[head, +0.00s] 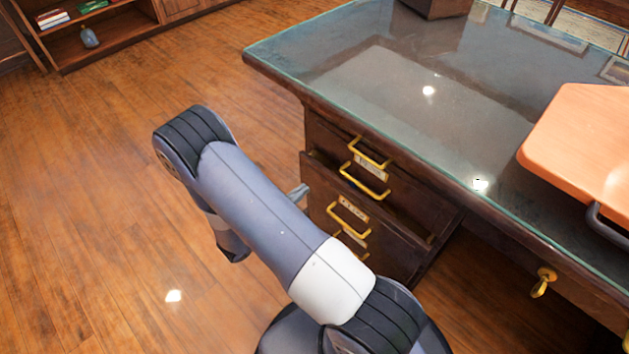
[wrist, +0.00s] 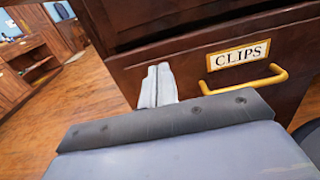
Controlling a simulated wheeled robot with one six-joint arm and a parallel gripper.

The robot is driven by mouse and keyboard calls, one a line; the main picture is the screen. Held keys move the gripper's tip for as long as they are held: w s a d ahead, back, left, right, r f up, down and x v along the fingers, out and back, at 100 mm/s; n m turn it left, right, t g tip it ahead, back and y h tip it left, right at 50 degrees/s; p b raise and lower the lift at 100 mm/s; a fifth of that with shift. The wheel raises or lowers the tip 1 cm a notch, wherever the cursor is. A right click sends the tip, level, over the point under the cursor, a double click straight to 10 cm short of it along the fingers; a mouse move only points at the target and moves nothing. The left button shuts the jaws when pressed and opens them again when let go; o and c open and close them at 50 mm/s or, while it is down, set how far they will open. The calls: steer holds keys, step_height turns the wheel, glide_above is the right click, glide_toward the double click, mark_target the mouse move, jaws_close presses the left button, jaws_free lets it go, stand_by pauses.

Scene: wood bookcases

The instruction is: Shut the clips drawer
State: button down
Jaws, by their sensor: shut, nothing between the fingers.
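The clips drawer (wrist: 190,70) fills much of the wrist view, a dark wood front with a brass-framed CLIPS label (wrist: 239,54) and a brass handle (wrist: 245,82). A dark gap above its front shows that it stands partly out. In the head view, the front that juts out below the upper drawers (head: 325,190) appears to be this one; its label is too small to read. My gripper (wrist: 158,86) is shut and empty, at the left part of the front, left of the handle. I cannot tell whether it touches. In the head view its tip (head: 300,192) shows beside the drawer's left end.
The glass-topped desk (head: 400,90) overhangs the drawers. An orange board-like object (head: 585,145) and a dark box (head: 437,8) are on it. Another brass pull (head: 543,282) is at the right. Open wood floor (head: 90,220) lies left, with a bookcase (head: 115,35) at the back.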

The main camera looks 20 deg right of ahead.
mark_target(322, 173)
steer(key=shift+b+x, duration=0.35)
steer(key=shift+x, duration=2.5)
steer(key=x, duration=0.3)
steer(key=shift+w+d, duration=0.1)
steer(key=shift+d, duration=0.25)
steer(key=shift+w+d, duration=0.15)
steer(key=shift+d, duration=0.2)
steer(key=shift+a+b, duration=0.3)
steer(key=shift+b, duration=0.05)
steer(key=p+v, duration=0.1)
steer(key=v, duration=1.2)
steer(key=shift+s+a, duration=0.2)
steer(key=shift+a, duration=0.15)
